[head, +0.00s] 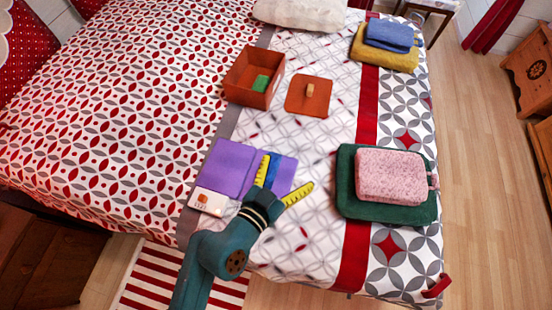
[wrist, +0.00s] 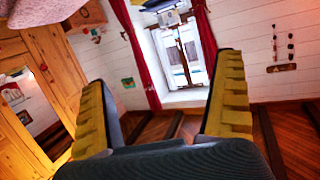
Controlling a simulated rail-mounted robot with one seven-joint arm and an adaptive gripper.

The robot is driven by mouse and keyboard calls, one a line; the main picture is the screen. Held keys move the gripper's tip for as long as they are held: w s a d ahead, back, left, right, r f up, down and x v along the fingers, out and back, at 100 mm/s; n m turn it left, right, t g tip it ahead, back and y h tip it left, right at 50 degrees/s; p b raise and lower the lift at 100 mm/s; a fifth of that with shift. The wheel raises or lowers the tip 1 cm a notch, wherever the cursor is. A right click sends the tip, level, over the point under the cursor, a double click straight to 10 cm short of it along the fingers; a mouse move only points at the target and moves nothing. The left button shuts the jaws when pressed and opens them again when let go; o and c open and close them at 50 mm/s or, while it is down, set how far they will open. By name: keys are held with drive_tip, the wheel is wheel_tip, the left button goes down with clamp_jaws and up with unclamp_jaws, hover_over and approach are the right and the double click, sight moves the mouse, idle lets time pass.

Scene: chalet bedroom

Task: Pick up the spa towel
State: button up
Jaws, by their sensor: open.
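Several cloth items lie on the bed in the head view, and I cannot tell which one is the spa towel. A pink textured folded cloth (head: 392,175) with a small loop on its right side lies on a dark green folded cloth (head: 375,208) at the right. A blue folded cloth (head: 390,34) lies on a yellow one (head: 385,60) at the far right. A whitish bundle (head: 300,13) lies at the top edge. My gripper (head: 281,180) is open and empty, left of the pink cloth and apart from it. Its yellow-padded fingers also show in the wrist view (wrist: 163,75).
Purple and blue flat items (head: 231,166) and a white card (head: 208,201) lie around my gripper in the picture. A terracotta box (head: 240,86) holds a green block (head: 261,84). A flat lid (head: 300,107) lies beside it. Wooden furniture (head: 530,70) stands right of the bed.

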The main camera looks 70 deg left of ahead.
drive_tip(key=s+a+f+n+g+y+b, duration=0.1)
drive_tip(key=s+f+n+g+b, duration=0.15)
drive_tip(key=s+f, duration=0.45)
drive_tip(key=s+a+f+n+g+y+b, duration=0.1)
drive_tip(key=s+f+b, duration=0.2)
drive_tip(key=f, duration=0.7)
approach(270, 168)
drive_tip(key=x, duration=0.4)
drive_tip(key=shift+s+a+b, duration=0.2)
drive_tip(key=shift+a+b, duration=0.15)
drive_tip(key=shift+b, duration=0.05)
drive_tip(key=x, duration=0.3)
drive_tip(key=b+x, duration=0.1)
drive_tip(key=x, duration=0.2)
drive_tip(key=shift+w+d+f, duration=0.1)
drive_tip(key=shift+w+d, duration=0.05)
drive_tip(key=shift+w, duration=0.1)
drive_tip(key=shift+s+d+g+h, duration=0.1)
drive_tip(key=shift+d+g+h, duration=0.05)
drive_tip(key=shift+g+h, duration=0.15)
drive_tip(key=c, duration=1.3)
